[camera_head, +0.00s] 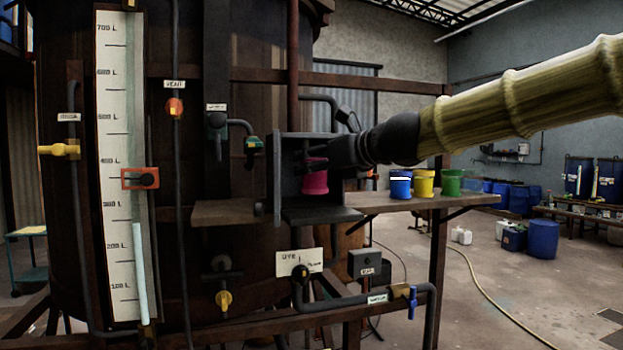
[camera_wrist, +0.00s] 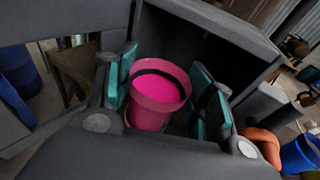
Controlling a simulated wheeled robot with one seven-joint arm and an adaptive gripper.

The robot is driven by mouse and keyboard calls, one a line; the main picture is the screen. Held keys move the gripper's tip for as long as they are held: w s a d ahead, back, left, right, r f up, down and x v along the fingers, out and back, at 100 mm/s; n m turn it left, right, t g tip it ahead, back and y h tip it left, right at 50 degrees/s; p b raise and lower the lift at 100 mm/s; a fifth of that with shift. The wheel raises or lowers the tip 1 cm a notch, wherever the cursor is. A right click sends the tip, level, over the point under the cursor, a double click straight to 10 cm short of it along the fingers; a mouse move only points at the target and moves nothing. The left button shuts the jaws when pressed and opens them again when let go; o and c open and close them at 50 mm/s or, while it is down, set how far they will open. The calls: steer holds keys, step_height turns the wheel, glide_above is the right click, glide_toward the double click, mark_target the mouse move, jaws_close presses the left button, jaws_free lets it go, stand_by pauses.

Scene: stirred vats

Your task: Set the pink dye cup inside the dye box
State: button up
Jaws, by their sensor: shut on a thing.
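The pink dye cup (camera_head: 315,183) is inside the open dark grey dye box (camera_head: 322,216), which is on the vat's front. In the wrist view the cup (camera_wrist: 152,116) shows upright between the teal finger pads, with pink dye inside it. My gripper (camera_head: 318,164) reaches into the box from the right and is shut on the cup. The box wall (camera_wrist: 222,28) rises behind the cup in the wrist view. The cup's base is partly hidden, so I cannot tell whether it touches the box floor.
A wooden shelf (camera_head: 420,201) runs along the vat beside the box. A blue cup (camera_head: 400,185), a yellow cup (camera_head: 423,184) and a green cup (camera_head: 450,183) stand on it. A lever valve (camera_head: 254,146) is left of the box. Pipes run below the shelf.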

mark_target(312, 208)
steer(key=shift+w+a+f+b, duration=0.2)
steer(key=shift+w+f+b, duration=0.35)
steer(key=shift+w+f, duration=0.45)
steer(key=shift+w+a+f+b, duration=0.15)
steer(key=shift+w+f+b, duration=0.4)
steer(key=shift+w+f, duration=0.4)
steer(key=shift+s, duration=0.1)
steer(key=o, duration=1.1)
steer(key=shift+s, duration=0.1)
